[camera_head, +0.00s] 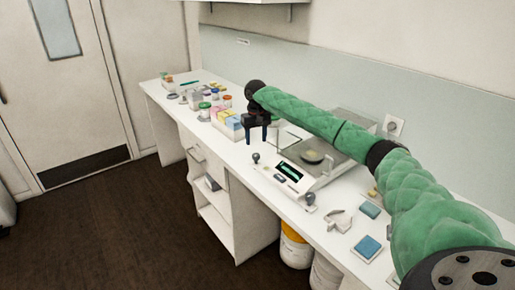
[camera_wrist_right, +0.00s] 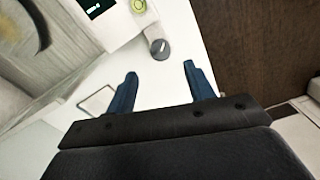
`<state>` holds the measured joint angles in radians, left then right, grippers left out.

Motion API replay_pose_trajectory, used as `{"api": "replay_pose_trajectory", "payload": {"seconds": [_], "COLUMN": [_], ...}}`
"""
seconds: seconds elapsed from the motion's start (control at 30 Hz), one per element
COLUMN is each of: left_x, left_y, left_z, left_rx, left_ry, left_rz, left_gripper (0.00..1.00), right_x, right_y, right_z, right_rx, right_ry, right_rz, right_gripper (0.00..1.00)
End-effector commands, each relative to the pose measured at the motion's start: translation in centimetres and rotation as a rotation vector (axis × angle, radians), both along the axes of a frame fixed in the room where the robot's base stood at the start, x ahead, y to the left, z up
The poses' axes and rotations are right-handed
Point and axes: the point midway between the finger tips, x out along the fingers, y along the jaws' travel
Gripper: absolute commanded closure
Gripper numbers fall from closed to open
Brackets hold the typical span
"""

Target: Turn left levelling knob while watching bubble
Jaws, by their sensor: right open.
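The balance (camera_head: 322,178) stands on the white bench with a lit green display (camera_head: 289,172) and a pan under a clear shield. Its left levelling knob (camera_head: 256,158) is a dark knob at the left front corner. A dark knob (camera_wrist_right: 160,48) also shows in the right wrist view, just beyond the fingertips. My right gripper (camera_head: 257,138) is open and empty above and behind the left knob, fingers pointing down, apart from it. Its two blue fingers show in the right wrist view (camera_wrist_right: 161,85). The bubble cannot be made out clearly. My left gripper is out of view.
Another dark knob (camera_head: 310,198) sits at the balance's right front corner. Coloured boxes (camera_head: 228,118) and jars (camera_head: 204,110) stand to the left on the bench. Blue pads (camera_head: 368,247) lie to the right. The bench's front edge is close to the left knob.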

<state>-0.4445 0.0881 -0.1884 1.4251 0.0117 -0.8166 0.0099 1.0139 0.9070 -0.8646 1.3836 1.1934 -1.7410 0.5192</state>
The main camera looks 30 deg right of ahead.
Motion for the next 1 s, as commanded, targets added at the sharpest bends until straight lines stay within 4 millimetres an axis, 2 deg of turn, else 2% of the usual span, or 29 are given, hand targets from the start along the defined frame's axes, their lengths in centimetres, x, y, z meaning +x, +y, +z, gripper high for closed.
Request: {"api": "replay_pose_trajectory", "payload": {"seconds": [0.53, 0.73, 1.0], "left_x": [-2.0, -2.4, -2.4], "left_y": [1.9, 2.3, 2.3], "left_z": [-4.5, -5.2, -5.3], "left_rx": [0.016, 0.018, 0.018], "left_ry": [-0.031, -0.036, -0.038], "left_rz": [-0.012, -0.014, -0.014], "left_gripper": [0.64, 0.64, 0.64], "right_x": [-0.1, -0.1, -0.1], "right_y": [0.1, 0.0, 0.0], "right_z": [-6.4, -7.4, -7.6], "right_rx": [-0.001, 0.0, 0.0], "right_ry": [0.002, 0.0, 0.0], "right_rz": [0.001, 0.0, 0.001], "right_gripper": [0.47, 0.47, 0.47]}}
